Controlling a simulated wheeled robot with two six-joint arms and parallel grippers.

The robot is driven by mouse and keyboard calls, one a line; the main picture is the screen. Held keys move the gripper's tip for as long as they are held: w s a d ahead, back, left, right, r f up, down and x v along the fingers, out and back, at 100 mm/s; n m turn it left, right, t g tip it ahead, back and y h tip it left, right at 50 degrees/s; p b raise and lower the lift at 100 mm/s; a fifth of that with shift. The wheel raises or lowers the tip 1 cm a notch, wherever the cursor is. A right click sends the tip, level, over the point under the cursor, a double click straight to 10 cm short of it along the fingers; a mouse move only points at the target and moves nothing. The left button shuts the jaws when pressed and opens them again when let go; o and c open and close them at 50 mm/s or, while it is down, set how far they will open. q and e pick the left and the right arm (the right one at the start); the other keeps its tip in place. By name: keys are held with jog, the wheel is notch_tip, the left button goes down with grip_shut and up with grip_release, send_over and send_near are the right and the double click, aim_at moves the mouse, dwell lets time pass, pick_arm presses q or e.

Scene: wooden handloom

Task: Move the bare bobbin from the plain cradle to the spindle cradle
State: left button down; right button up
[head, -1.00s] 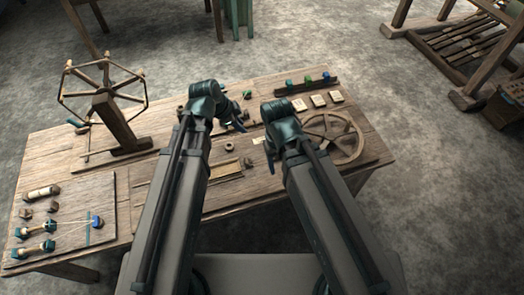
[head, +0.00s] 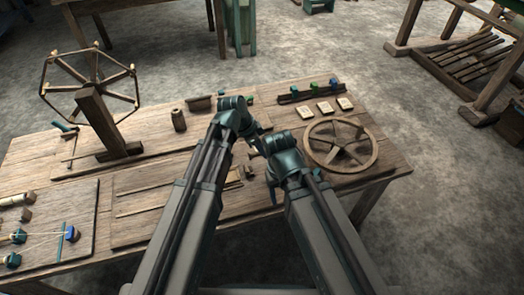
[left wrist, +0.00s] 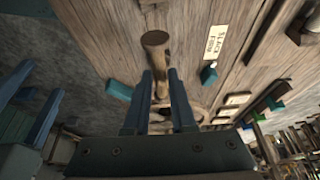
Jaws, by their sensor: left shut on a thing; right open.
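My left gripper (left wrist: 164,100) is shut on a bare wooden bobbin (left wrist: 155,40), seen in the left wrist view. One rounded end of it stands out beyond the blue fingertips and its shaft runs between them. In the head view my left gripper (head: 258,129) is over the back middle of the table, and the bobbin is hidden or too small to make out. My right gripper (head: 271,190) is lower, over the table's front part. It is open, though its fingers show only in part. I cannot tell which fittings are the plain cradle and the spindle cradle.
A spoked winder (head: 92,85) stands at the left, and a flat spoked wheel (head: 341,146) lies at the right. A thread board (head: 75,205) is front left. Pale cards (head: 325,107) and a rack (head: 308,92) with coloured pieces are back right. A brown cylinder (head: 179,120) stands behind my left arm.

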pick_arm(q)
jog(key=shift+f+b, duration=3.4)
jog(key=shift+f, duration=0.1)
jog(key=c, duration=0.7)
grip_release()
jog(key=shift+r, duration=0.15)
jog(key=p+v, duration=1.3)
jog(key=shift+s+r, duration=0.1)
jog(key=shift+r, duration=0.2)
